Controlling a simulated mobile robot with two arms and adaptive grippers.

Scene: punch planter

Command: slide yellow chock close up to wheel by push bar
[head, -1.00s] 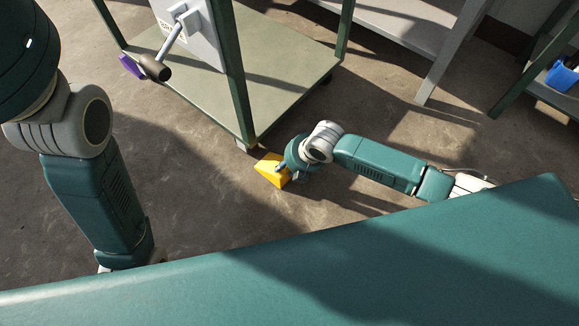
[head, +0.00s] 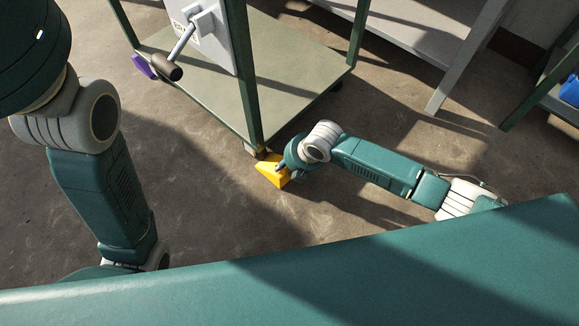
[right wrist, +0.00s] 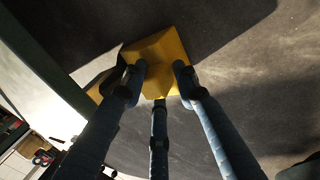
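The yellow chock (head: 268,174) sits on the floor beside the near corner of a green-framed trolley. A pale caster wheel (head: 249,148) shows partly under that corner, very close to the chock; whether they touch cannot be told. My right gripper (head: 282,168) is low at the chock's right side. In the right wrist view, its three fingers (right wrist: 160,82) close around the near part of the chock (right wrist: 165,50), with yellow between the fingertips. The push bar cannot be made out and may be hidden by the fingers. My left arm is at the left; its gripper is out of view.
The trolley has a low green shelf (head: 285,75) and a panel with a dark-ended handle (head: 172,72) above it. A purple object (head: 143,66) is at its left edge. A grey bench (head: 470,50) stands at the upper right. Bare floor lies left of the chock.

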